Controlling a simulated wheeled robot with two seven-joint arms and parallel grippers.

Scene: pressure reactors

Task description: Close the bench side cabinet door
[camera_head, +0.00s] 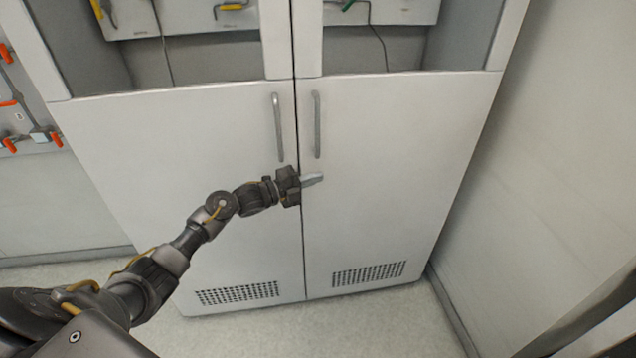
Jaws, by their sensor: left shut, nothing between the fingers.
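A white cabinet fills the middle of the head view. Its left door (180,160) and right door (390,160) meet at a narrow dark vertical seam, and both look flush or nearly so. Each door has a grey bar handle, the left handle (278,128) and the right handle (317,125), beside the seam. My left gripper (314,179) is shut and empty. Its fingertips lie in front of the right door just below the right handle; I cannot tell whether they touch it. My right gripper is not in view.
Open-fronted upper bays with hanging tools and cables sit above the doors. A rack with orange-tipped items (30,135) is at the far left. A plain wall (550,150) stands close on the right. The floor (330,330) in front is clear.

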